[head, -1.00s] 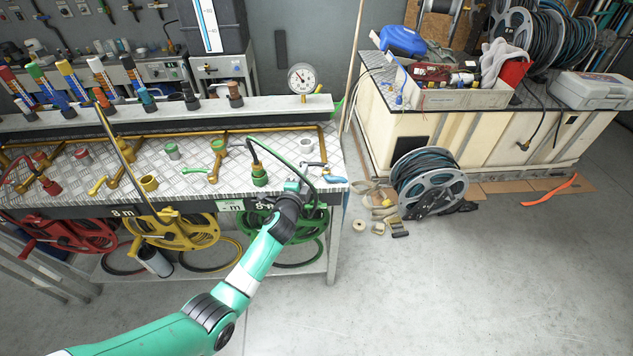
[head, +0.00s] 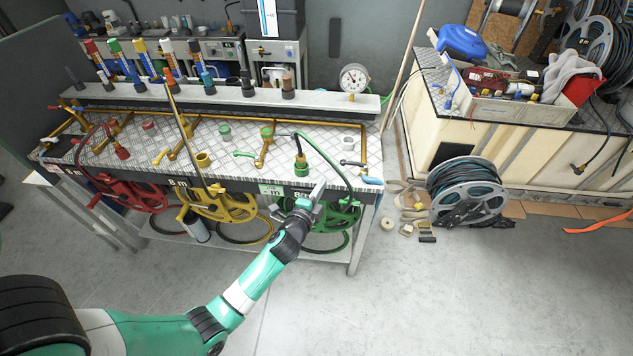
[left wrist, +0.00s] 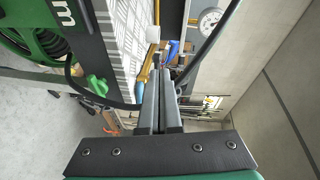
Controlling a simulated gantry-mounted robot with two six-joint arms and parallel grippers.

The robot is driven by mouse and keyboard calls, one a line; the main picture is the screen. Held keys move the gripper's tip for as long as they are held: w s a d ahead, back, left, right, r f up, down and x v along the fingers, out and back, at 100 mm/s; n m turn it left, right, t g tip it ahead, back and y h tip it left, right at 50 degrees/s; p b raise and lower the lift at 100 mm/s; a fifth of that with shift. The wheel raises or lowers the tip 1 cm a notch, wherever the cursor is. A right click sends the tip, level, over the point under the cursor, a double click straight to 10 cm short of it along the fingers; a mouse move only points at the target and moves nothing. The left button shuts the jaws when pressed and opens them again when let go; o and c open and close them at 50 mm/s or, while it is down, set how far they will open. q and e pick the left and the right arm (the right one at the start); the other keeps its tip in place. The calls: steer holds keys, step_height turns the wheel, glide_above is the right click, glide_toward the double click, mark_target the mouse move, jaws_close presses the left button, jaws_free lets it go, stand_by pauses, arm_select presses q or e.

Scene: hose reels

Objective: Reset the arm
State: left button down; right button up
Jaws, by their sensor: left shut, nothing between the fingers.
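My left arm comes in from the lower left in the head view. Its gripper (head: 316,193) is at the front edge of the workbench (head: 225,185), in front of the green hose reel (head: 338,215). In the left wrist view the two fingers (left wrist: 161,100) lie together, shut with nothing between them. A dark hose (left wrist: 215,45) curves past the fingers there. The green reel (left wrist: 25,38) shows at the upper left of that view. My right gripper is in neither view.
Red (head: 125,192) and yellow (head: 222,205) reels hang under the bench. A pressure gauge (head: 354,78) stands at its right end. A grey hose reel (head: 468,190) and small loose parts lie on the floor to the right. The floor in front is mostly clear.

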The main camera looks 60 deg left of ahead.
arm_select(q)
steer(key=shift+s+d, duration=0.3)
steer(key=shift+s, duration=0.6)
